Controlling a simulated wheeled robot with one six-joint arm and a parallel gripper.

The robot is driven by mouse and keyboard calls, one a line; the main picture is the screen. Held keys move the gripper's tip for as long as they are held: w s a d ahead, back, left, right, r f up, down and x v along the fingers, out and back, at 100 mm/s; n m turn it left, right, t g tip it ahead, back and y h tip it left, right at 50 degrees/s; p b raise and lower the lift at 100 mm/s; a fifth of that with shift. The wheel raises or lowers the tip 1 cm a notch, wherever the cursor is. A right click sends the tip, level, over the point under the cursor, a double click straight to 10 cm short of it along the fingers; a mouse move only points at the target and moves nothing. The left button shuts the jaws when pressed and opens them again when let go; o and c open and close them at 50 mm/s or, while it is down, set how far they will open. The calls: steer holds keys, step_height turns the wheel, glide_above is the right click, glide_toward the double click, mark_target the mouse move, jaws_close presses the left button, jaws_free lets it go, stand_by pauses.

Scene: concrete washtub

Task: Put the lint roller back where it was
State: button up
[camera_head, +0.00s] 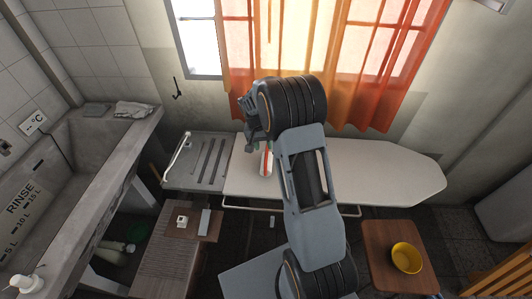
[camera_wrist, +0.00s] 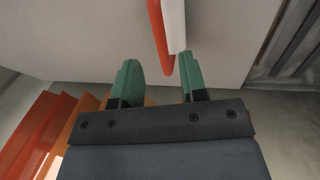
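An orange and white object (camera_head: 266,163), which looks like the lint roller, is at the left part of the pale ironing board (camera_head: 390,180). In the wrist view its orange part (camera_wrist: 158,32) and white part (camera_wrist: 174,22) show at the top. My gripper (camera_wrist: 160,65) has green fingertips set apart, and the lower end of the orange part shows between them, nearer the right finger. I see no grip on it. In the head view my wrist hides most of the gripper.
A grey slotted rest (camera_head: 205,160) adjoins the board's left end. The concrete washtub (camera_head: 100,150) stands at the left. A low wooden table (camera_head: 170,255) holds small items. A yellow bowl (camera_head: 406,257) sits on a wooden stool (camera_head: 380,238). Orange curtains (camera_head: 350,60) hang behind the board. The board's right part is clear.

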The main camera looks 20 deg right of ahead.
steer(key=s+a+r+n+t, duration=0.1)
steer(key=s+a+r, duration=0.2)
steer(key=s+r, duration=0.3)
steer(key=s+a+r+n+t, duration=0.1)
steer(key=s+a+r+n, duration=0.15)
steer(key=r, duration=0.55)
steer(key=s+a+r+n+t+y, duration=0.1)
steer(key=s+a, duration=0.3)
steer(key=s, duration=0.9)
steer(key=shift+s+n+t+y, duration=0.25)
steer(key=shift+n+t+y, duration=0.35)
steer(key=shift+n+t, duration=0.15)
steer(key=shift+d, duration=0.1)
steer(key=shift+r+p, duration=0.95)
steer(key=shift+r, duration=0.25)
